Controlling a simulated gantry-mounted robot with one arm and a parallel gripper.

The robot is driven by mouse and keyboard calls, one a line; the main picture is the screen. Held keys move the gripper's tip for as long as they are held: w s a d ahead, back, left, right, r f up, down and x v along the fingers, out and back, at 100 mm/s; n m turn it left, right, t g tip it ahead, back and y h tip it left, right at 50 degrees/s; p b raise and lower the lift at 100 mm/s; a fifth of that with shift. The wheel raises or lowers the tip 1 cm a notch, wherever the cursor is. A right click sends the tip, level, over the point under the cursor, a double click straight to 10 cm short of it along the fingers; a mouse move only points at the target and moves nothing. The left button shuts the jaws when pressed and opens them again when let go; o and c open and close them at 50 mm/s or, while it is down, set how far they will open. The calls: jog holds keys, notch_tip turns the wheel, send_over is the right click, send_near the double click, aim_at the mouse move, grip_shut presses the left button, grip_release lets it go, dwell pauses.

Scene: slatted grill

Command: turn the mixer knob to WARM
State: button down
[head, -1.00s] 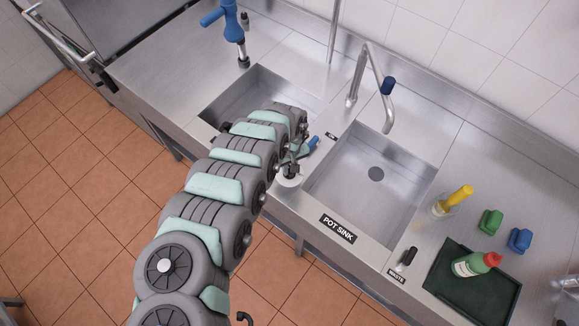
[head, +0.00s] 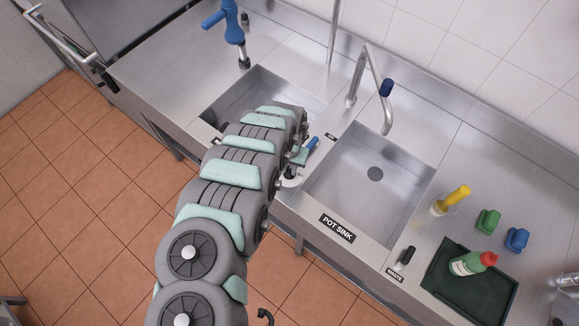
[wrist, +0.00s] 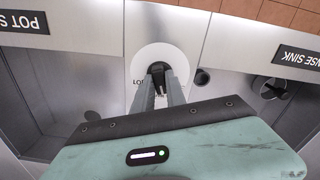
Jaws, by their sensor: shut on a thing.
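The mixer knob (wrist: 157,69) is small and dark, on a round white dial (wrist: 152,54) in the wrist view. My gripper (wrist: 158,76) reaches it from below in that view, with two grey fingers closed on either side of the knob. Part of the dial's lettering shows left of the knob, starting "LO"; the rest is hidden by the fingers, so I cannot read the knob's setting. In the head view the white dial (head: 290,182) shows on the front edge between the two sinks, partly covered by my arm and gripper.
The pot sink (head: 372,180) is right of the dial, and another sink (head: 245,92) is left, partly behind my arm. A waste lever (head: 405,257), dark tray (head: 475,285) with a bottle, and sponges stand right. A blue-handled item (head: 312,143) lies near my gripper.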

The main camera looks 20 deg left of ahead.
aim_at(290, 169)
jog(key=m, duration=0.3)
jog(key=shift+m, duration=0.5)
jog(key=c, duration=1.4)
grip_release()
jog(key=shift+o, duration=0.2)
notch_tip(290, 169, up, 11)
jog(key=shift+f, duration=0.1)
